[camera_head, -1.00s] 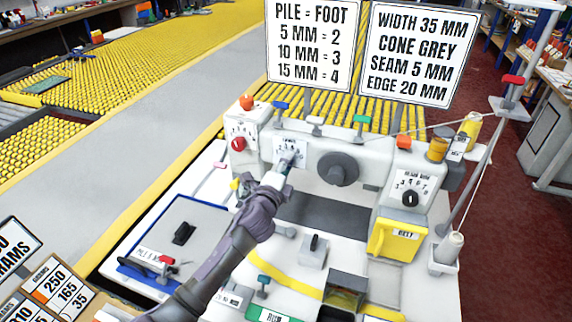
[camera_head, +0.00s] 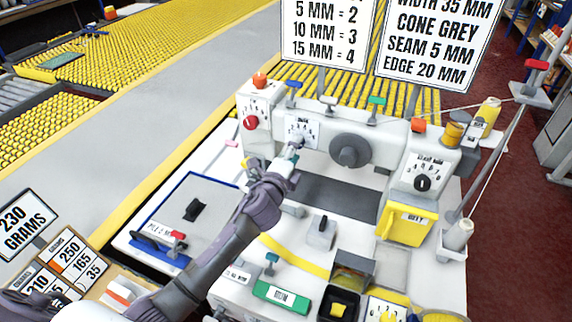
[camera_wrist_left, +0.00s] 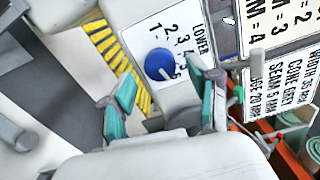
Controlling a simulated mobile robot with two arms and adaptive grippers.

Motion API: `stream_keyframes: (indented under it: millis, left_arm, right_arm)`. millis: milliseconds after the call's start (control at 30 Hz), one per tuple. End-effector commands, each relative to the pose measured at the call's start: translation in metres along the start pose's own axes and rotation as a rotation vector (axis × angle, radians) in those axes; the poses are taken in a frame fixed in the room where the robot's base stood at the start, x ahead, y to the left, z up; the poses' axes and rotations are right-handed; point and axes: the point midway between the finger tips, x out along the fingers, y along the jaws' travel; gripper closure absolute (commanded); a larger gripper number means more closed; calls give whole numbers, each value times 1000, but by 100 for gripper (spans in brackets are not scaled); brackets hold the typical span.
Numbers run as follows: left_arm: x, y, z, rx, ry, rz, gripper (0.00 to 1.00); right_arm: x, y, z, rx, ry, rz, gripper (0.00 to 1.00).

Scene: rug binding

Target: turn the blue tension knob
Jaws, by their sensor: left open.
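The blue tension knob (camera_wrist_left: 160,64) shows in the left wrist view as a round knob on a white dial plate (camera_wrist_left: 140,38) with numbers and the word LOWER. In the head view the dial plate (camera_head: 301,124) is on the machine's front, and my gripper mostly hides the knob. My left gripper (camera_wrist_left: 165,98) is open, with teal-padded fingers on either side of the knob's line. The fingertips are close to the dial, but I cannot tell whether they touch the knob. In the head view my left gripper (camera_head: 292,158) reaches up to the dial from below. My right gripper is not in view.
A red knob (camera_head: 250,123) is left of the dial and a large grey handwheel (camera_head: 350,151) is right of it. A black dial knob (camera_head: 422,183) and yellow box (camera_head: 405,222) stand farther right. A blue-edged tray (camera_head: 178,208) lies at left.

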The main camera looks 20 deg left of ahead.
Motion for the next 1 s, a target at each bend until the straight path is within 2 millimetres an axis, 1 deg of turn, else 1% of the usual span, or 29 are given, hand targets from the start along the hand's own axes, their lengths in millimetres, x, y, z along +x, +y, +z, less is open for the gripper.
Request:
stream_keyframes:
  millis: [33, 200, 300, 400, 500, 600, 1000]
  left_arm:
    - [-13, 2, 0, 1, 2, 2, 39]
    - [-50, 2, 0, 1, 1, 2, 39]
    - [-68, 1, 0, 1, 0, 2, 39]
    - [-81, 2, 0, 1, 0, 3, 39]
    - [-89, 1, 0, 1, 0, 2, 39]
    - [-92, 0, 0, 1, 0, 1, 39]
    - [-92, 0, 0, 2, 0, 1, 39]
  right_arm:
    - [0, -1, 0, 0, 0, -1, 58]
    - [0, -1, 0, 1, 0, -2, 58]
    - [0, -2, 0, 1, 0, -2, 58]
    - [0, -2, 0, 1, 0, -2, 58]
    - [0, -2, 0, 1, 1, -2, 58]
    - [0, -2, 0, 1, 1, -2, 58]
    - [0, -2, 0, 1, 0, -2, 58]
